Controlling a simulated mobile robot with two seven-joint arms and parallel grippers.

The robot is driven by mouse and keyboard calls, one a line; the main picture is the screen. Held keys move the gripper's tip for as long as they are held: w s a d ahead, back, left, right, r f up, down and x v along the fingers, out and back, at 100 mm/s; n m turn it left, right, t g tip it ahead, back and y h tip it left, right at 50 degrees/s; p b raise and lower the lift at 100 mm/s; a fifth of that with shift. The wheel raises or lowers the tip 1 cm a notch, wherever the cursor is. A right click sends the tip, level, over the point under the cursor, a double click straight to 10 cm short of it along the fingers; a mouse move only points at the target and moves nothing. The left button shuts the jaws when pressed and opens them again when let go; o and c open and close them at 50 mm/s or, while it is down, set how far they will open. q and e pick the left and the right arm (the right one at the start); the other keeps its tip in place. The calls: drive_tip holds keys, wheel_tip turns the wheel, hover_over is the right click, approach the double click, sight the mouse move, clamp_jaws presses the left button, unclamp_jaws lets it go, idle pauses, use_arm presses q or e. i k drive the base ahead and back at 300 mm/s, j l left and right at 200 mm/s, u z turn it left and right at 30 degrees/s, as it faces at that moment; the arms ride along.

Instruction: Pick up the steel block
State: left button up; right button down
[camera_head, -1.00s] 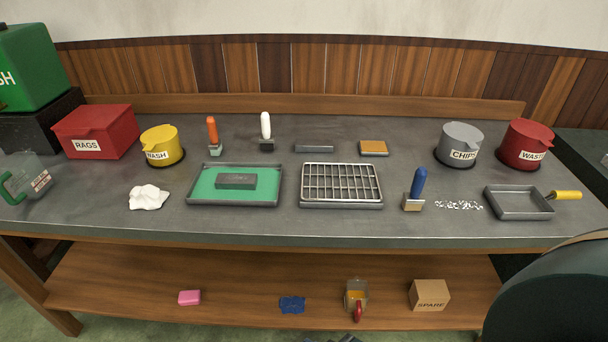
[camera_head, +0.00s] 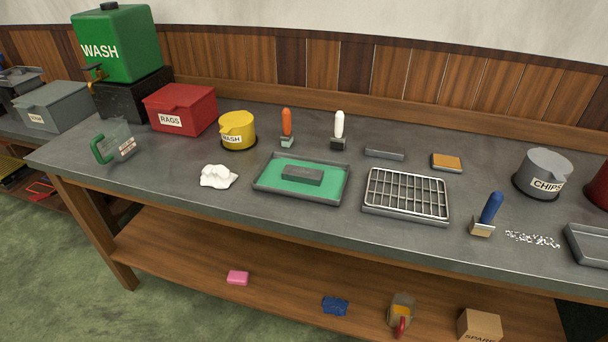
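A dark grey rectangular block (camera_head: 302,174) lies flat in a grey tray with a green floor (camera_head: 262,187), near the middle of the bench. A smaller, flat grey bar (camera_head: 384,154) lies on the bench behind the wire rack. I cannot tell from the view which of these two is the steel block. Neither of my grippers is in the head view. Nothing is touching the block or the bar except what they lie on.
The grey bench top (camera_head: 180,165) also holds a wire rack (camera_head: 405,195), a blue-handled brush (camera_head: 487,215), white chips (camera_head: 532,239), a white rag (camera_head: 218,177), a yellow wash pot (camera_head: 238,131) and a red rags box (camera_head: 181,109). A wooden shelf (camera_head: 180,250) lies below.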

sight(303, 175)
drive_tip(key=z, duration=0.5)
drive_tip(key=j+z, duration=0.25)
drive_tip(key=z, duration=0.15)
drive_tip(key=j+z, duration=0.55)
drive_tip(key=z, duration=0.25)
drive_tip(key=k+j+z, duration=0.15)
drive_tip(key=j, duration=0.2)
drive_tip(key=k+j+z, duration=0.2)
drive_tip(key=j, duration=0.15)
drive_tip(key=j+z, duration=0.15)
drive_tip(key=j, duration=0.2)
